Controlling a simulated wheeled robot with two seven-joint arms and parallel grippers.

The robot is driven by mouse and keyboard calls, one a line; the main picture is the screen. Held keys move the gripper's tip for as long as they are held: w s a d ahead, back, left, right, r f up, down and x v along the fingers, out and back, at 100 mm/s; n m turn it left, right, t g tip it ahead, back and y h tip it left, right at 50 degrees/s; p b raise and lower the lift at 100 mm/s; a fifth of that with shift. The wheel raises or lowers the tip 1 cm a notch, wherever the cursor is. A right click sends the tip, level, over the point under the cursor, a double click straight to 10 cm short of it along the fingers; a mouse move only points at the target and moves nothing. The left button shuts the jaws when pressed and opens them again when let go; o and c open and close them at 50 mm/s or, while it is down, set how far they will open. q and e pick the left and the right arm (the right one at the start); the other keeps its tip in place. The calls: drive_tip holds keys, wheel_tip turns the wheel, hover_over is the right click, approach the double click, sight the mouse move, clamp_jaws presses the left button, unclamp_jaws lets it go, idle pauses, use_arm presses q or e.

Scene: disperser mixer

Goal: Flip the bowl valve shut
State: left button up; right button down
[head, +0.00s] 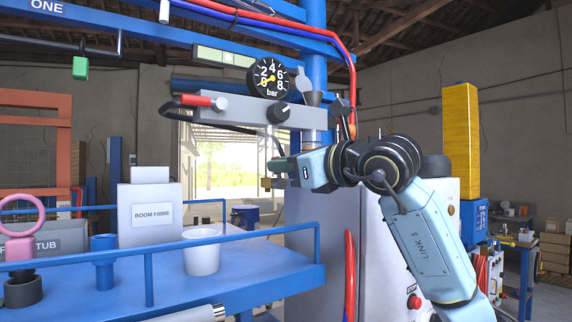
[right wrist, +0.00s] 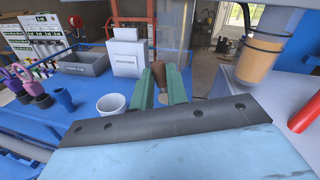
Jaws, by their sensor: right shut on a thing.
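My right gripper (head: 272,172) reaches in from the right below the gauge bar. In the right wrist view its two green fingers (right wrist: 160,88) stand on either side of a brown tapered handle (right wrist: 158,74), and it is shut on it. A small brass-brown end (head: 266,183) shows beside the fingers in the head view. I cannot tell for sure whether this handle belongs to the bowl valve; its lower part is hidden by the gripper. My left gripper is not in view.
A grey bar with a red-tipped lever (head: 205,102) and a pressure gauge (head: 268,78) hangs above the gripper. A blue railed bench (head: 120,290) at left holds a white cup (head: 201,256), a blue cup (head: 104,262) and a labelled white box (head: 150,208). A white cabinet (head: 330,225) stands below my arm.

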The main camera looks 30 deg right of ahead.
drive_tip(key=m+b, duration=0.1)
drive_tip(key=d+m+b, duration=0.1)
drive_tip(key=m, duration=0.1)
drive_tip(key=shift+t, duration=0.3)
drive_tip(key=c, duration=1.4)
unclamp_jaws()
drive_tip(key=shift+s, duration=0.1)
drive_tip(key=b+v, duration=0.3)
drive_tip(key=v, duration=1)
drive_tip(key=shift+s, duration=0.1)
